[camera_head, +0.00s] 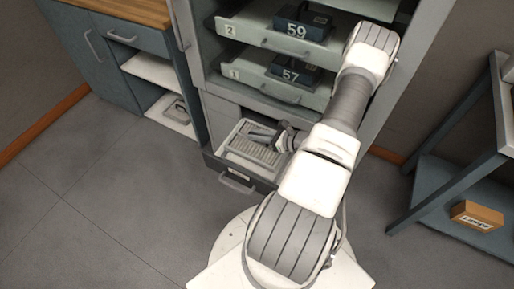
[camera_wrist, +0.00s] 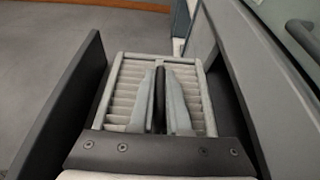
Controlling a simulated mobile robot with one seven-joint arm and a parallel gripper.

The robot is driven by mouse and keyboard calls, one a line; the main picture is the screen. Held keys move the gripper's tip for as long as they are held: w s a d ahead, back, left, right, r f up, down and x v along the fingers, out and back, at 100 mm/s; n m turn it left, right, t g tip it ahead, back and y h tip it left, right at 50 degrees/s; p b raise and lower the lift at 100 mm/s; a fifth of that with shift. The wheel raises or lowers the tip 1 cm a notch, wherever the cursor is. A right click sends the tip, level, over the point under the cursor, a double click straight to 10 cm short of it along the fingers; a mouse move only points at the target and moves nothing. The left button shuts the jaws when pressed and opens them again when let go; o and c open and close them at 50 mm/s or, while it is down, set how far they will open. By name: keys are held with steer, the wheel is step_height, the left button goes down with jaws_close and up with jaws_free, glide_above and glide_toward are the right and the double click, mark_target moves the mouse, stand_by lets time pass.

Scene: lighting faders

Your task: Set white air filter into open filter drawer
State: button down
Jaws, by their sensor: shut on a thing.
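The white air filter (camera_head: 240,147) is a pleated panel with a pale frame, lying roughly level within the outline of the open filter drawer (camera_head: 232,171) at the cabinet's bottom. In the wrist view the filter (camera_wrist: 125,88) sits between the dark drawer walls (camera_wrist: 62,105). My gripper (camera_head: 256,135) is over the filter's middle. In the wrist view my gripper (camera_wrist: 160,74) is shut on a thin dark upright grip at the filter's centre. Whether the filter touches the drawer floor cannot be told. My fingers hide part of the pleats.
Two pulled-out trays above hold dark blocks marked 59 (camera_head: 297,29) and 57 (camera_head: 291,74). A workbench (camera_head: 120,50) stands at left. A shelf rack (camera_head: 455,185) with an orange box (camera_head: 477,215) stands at right. The floor in front is clear.

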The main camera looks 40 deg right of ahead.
mark_target(258, 144)
steer(key=shift+f+b, duration=0.75)
steer(key=shift+f, duration=2.05)
steer(key=shift+f, duration=0.15)
steer(key=c, duration=0.9)
jaws_free()
steer(key=shift+s+d+r, duration=0.1)
steer(key=shift+s+r, duration=0.05)
steer(key=shift+r, duration=0.15)
steer(key=p+v, duration=0.2)
steer(key=v, duration=0.9)
steer(key=shift+s, duration=0.25)
